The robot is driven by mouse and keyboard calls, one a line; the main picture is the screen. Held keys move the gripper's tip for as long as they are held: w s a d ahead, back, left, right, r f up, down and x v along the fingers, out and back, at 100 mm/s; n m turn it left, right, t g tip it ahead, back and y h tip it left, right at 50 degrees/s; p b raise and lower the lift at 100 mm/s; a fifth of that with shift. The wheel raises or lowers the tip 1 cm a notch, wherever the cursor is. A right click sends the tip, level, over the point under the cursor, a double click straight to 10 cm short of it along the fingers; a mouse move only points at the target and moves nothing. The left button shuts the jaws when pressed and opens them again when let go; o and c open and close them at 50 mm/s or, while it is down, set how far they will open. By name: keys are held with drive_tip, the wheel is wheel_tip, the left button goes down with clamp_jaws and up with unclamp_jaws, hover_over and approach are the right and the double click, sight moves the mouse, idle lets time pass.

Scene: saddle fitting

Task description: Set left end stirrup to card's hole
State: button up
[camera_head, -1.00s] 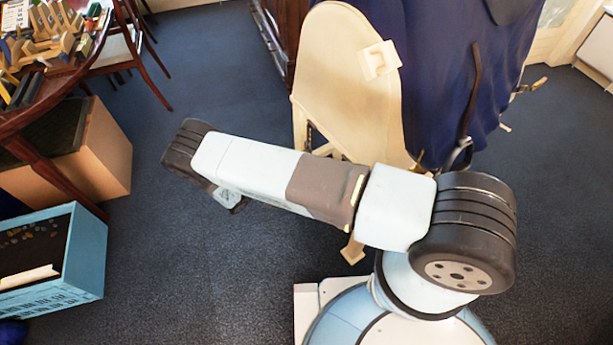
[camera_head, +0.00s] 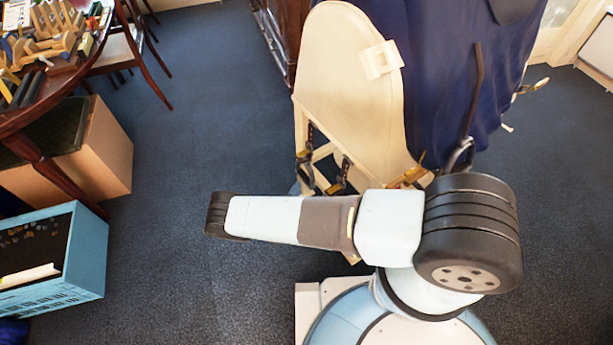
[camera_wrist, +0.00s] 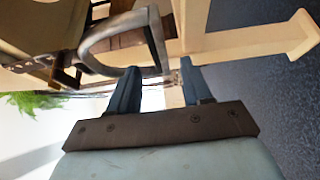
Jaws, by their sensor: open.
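A grey metal stirrup (camera_wrist: 156,35) shows large in the wrist view, a rounded loop above my gripper (camera_wrist: 160,67). My gripper is open, with its two dark blue fingers apart. The left fingertip is close to the loop's lower end; I cannot tell if they touch. Nothing is clearly between the fingers. In the head view, dark straps or stirrups (camera_head: 305,152) hang under the cream board; which is the left end one is unclear. My gripper is hidden there behind my arm. I cannot make out the card or its hole for certain.
The tall cream board (camera_head: 345,70) has a small pale square piece (camera_head: 380,59) on it. A dark blue cloth (camera_head: 440,80) hangs to its right. A blue crate (camera_head: 85,255) and a cardboard box (camera_head: 105,150) stand left. Carpet between is clear.

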sight(306, 175)
drive_tip(key=x, duration=0.9)
drive_tip(key=shift+w, duration=0.25)
drive_tip(key=shift+d, duration=0.15)
clamp_jaws()
